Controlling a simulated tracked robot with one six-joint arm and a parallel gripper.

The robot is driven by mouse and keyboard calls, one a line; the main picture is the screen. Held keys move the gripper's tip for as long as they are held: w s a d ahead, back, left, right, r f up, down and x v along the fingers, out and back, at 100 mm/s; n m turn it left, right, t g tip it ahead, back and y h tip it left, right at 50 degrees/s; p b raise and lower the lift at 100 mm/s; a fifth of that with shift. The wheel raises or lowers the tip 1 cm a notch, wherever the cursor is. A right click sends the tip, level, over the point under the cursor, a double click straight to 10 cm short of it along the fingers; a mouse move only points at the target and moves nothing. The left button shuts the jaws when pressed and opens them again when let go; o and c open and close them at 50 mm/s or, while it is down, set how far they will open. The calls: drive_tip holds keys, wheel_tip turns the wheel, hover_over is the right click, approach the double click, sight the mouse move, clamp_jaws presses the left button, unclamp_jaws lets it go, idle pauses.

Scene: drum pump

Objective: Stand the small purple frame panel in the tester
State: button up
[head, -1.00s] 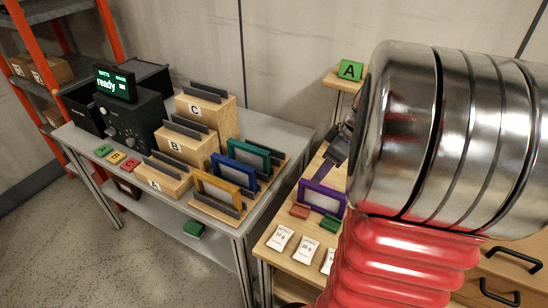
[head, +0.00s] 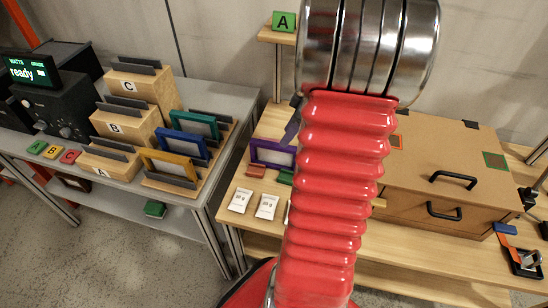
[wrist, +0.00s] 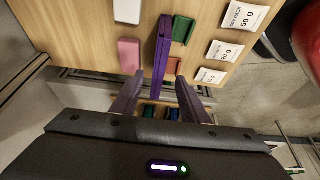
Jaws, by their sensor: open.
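The small purple frame panel (head: 272,153) stands upright on the wooden table, left of my red arm, and holds a pale sheet. In the wrist view the panel (wrist: 162,50) shows edge-on, its near end between my open fingers with gaps on both sides. My gripper (wrist: 158,80) is empty; in the head view only a dark part of it shows above the panel, the rest behind my arm. The black tester (head: 52,125) stands on the grey table at left, its display (head: 28,70) reading "ready". Wooden blocks with dark slotted tops, marked A (head: 104,165), B and C, stand beside it.
A rack holds yellow (head: 170,165), blue and teal frames on the grey table. White packets (head: 240,201) and small red and green blocks lie near the purple panel. A wooden box (head: 430,160) with black handles stands at right. A gap separates the two tables.

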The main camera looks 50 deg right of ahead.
sight(276, 150)
drive_tip(key=shift+x, duration=2.8)
drive_tip(key=x, duration=0.4)
drive_tip(key=shift+w+a+f, duration=0.1)
drive_tip(key=shift+a, duration=0.05)
drive_tip(key=shift+w+f, duration=0.15)
drive_tip(key=shift+f, duration=0.25)
drive_tip(key=shift+f, duration=0.25)
drive_tip(key=shift+c, duration=0.2)
clamp_jaws()
